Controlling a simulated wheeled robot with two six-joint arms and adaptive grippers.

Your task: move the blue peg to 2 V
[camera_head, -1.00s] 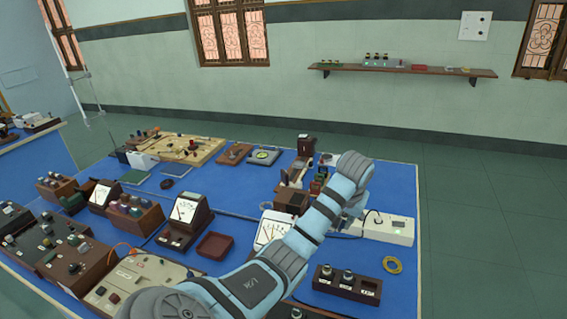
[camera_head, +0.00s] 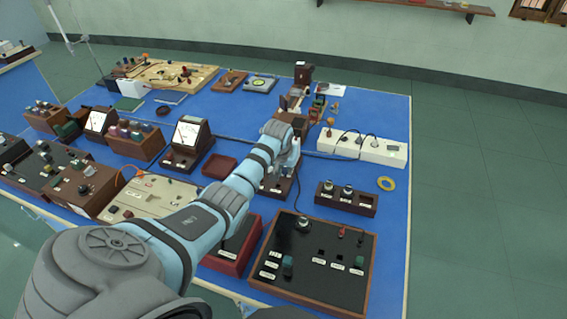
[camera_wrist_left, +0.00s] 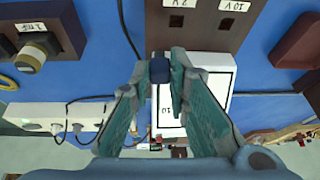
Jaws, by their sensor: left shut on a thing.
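My left gripper (camera_wrist_left: 162,66) is shut on the dark blue peg (camera_wrist_left: 159,73), held between its two teal fingertips in the left wrist view. Behind it is a meter with a white face (camera_wrist_left: 212,92) and a dark base carrying the labels 2 V (camera_wrist_left: 177,4) and 10 V (camera_wrist_left: 233,6), upside down there. A dark hole (camera_wrist_left: 227,22) shows by the 10 V label. The peg appears in front of the meter's face; its height above it is unclear. In the head view, my left arm hides most of the meter, whose dark base (camera_head: 279,188) shows. My right gripper is out of view.
A black panel (camera_head: 318,265) with a wooden rim and a red box (camera_head: 236,247) lie nearer. A capacitor block (camera_head: 346,198) and a yellow ring (camera_head: 386,184) lie right, a white power strip (camera_head: 362,148) behind. A black cable (camera_wrist_left: 127,30) passes beside the meter.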

